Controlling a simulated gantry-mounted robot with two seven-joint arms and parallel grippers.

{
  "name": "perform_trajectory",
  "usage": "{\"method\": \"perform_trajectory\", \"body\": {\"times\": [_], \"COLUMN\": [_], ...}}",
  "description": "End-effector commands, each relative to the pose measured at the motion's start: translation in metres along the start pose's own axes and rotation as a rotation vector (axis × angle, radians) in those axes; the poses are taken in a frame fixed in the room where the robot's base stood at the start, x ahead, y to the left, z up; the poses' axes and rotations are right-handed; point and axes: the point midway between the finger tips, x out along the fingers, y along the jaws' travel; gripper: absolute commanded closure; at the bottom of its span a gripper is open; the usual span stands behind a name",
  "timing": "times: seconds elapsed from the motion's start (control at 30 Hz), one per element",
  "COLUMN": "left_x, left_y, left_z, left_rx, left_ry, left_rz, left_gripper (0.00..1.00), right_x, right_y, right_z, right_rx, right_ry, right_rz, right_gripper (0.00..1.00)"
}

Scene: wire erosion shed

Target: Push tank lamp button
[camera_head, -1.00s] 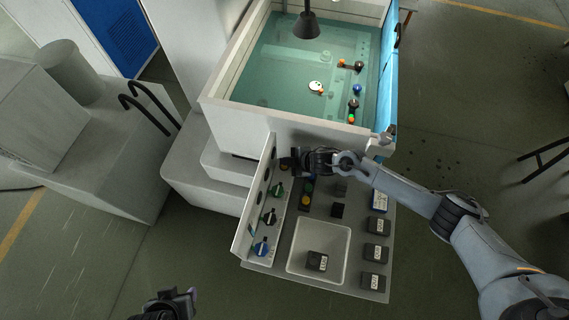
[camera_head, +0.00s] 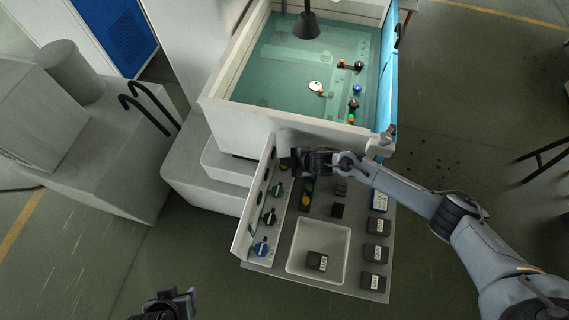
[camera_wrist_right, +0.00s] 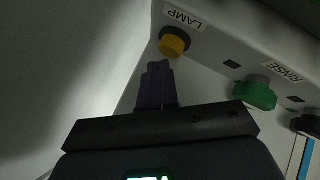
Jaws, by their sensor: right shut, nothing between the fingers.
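The lamp button (camera_wrist_right: 174,42) is a yellow-orange cap on a dark collar, under a LAMP label (camera_wrist_right: 184,17) in the right wrist view. My right gripper (camera_wrist_right: 157,66) is shut and empty. Its fingertips are just below and left of the button in that view, with a small gap showing between them. In the head view my right gripper (camera_head: 288,160) is at the top of the upright control panel (camera_head: 250,226), partly hiding the lamp button. My left gripper (camera_head: 187,297) is at the bottom edge, far from the panel; its jaw opening is unclear.
A green button (camera_wrist_right: 255,93) labelled RINSE is beside the lamp button. Green and blue knobs (camera_head: 262,246) are lower on the panel. A white tray (camera_head: 293,262) and several dark blocks are on the console. The water tank (camera_head: 250,117) stands behind.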

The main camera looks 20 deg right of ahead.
Motion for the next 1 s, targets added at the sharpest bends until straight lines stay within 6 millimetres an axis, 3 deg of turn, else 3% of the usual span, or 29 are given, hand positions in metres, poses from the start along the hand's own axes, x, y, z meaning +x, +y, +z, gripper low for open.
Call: {"method": "perform_trajectory", "body": {"times": [1.0], "left_x": [0.0062], "left_y": [0.0029], "left_z": [0.0011], "left_rx": [-0.011], "left_ry": [0.002], "left_rz": [0.009], "left_gripper": [0.57], "right_x": [0.0064], "right_y": [-0.0045], "right_z": [0.0047], "right_rx": [0.000], "right_ry": [0.000], "right_rz": [0.000], "right_gripper": [1.00]}}
